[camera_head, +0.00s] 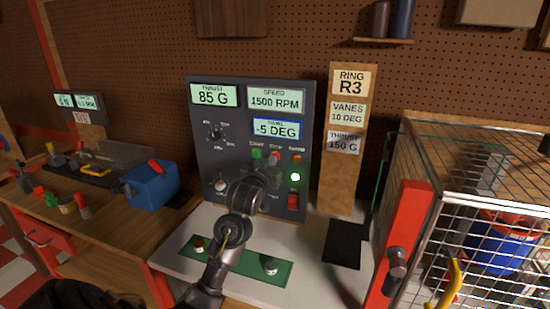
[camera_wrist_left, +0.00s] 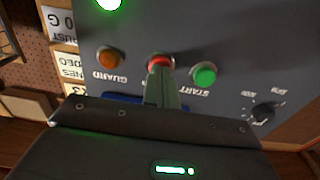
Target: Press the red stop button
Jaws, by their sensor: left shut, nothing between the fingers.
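The red stop button (camera_head: 275,156) sits on the dark control panel (camera_head: 208,130), between the green start button (camera_head: 257,153) and the orange guard button (camera_head: 297,157). In the left wrist view the stop button (camera_wrist_left: 159,60) is partly covered by the fingers of my left gripper (camera_wrist_left: 162,78), with the start button (camera_wrist_left: 204,75) and guard button (camera_wrist_left: 109,58) either side. My left gripper (camera_head: 270,167) is shut and empty, its tips right at the stop button; I cannot tell whether they touch it. My right gripper is not in view.
The panel displays read 85 G, 1500 RPM and -5 DEG, and a green lamp (camera_head: 295,177) glows. A red switch (camera_head: 293,201) is below it. A wire cage with a red post (camera_head: 400,240) stands at right. A blue box (camera_head: 152,188) is at left.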

